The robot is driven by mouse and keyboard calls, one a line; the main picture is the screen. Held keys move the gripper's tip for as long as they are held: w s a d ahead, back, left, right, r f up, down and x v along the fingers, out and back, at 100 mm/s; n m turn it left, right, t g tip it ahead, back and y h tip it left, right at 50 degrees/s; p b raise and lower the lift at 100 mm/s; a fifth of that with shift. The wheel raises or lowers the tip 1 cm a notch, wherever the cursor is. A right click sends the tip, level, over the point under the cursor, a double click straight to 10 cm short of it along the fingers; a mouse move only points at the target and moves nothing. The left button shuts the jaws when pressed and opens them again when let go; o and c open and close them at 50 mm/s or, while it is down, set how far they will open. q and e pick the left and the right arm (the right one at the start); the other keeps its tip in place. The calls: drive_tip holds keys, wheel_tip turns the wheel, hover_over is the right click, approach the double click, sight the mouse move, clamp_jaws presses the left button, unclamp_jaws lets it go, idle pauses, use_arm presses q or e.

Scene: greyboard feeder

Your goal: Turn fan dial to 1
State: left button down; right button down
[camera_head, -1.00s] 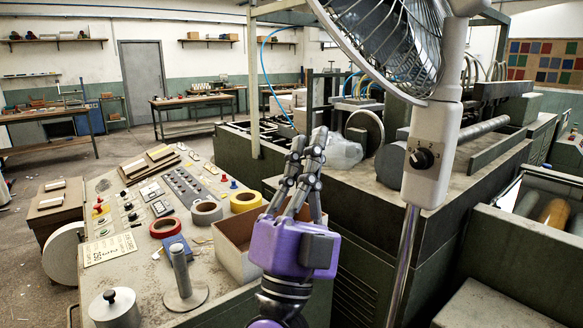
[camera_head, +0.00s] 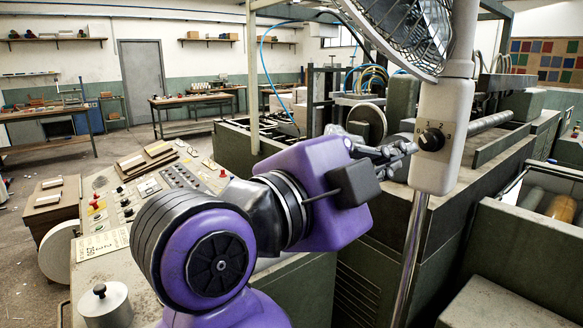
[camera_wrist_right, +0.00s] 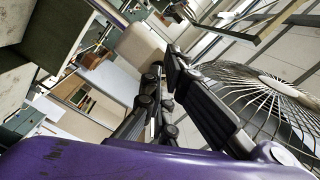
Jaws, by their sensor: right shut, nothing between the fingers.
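The fan's black dial (camera_head: 431,139) sits on the cream control housing (camera_head: 437,172) of the standing fan, below its wire-caged head (camera_head: 405,30). The number its pointer shows is too small to read. My purple right gripper (camera_head: 404,148) is shut and empty, its dark fingers pointing right at the dial. The fingertips are at the dial's left edge; I cannot tell whether they touch it. In the right wrist view the closed fingers (camera_wrist_right: 165,88) point towards a cream surface, with the fan cage (camera_wrist_right: 262,100) on the right; the dial does not show. My left gripper is not in view.
The fan's metal pole (camera_head: 409,262) stands in front of a green machine. A control panel (camera_head: 130,195) with buttons and a lidded metal pot (camera_head: 106,305) lies at the left, partly hidden by my right arm. Open floor shows farther back.

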sight(419, 145)
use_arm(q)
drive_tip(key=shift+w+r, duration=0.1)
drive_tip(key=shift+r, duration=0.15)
use_arm(e)
drive_tip(key=x, duration=0.5)
drive_tip(key=shift+d, duration=0.1)
drive_tip(key=shift+w+d, duration=0.1)
use_arm(q)
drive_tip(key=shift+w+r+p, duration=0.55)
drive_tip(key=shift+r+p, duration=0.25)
drive_tip(key=shift+p, duration=0.05)
use_arm(e)
drive_tip(key=shift+s+d+r, duration=0.3)
drive_tip(key=shift+r, duration=0.1)
idle(0.6)
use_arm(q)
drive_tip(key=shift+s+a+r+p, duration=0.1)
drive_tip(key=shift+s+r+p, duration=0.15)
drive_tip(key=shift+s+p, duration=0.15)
use_arm(e)
drive_tip(key=shift+r, duration=0.15)
idle(0.4)
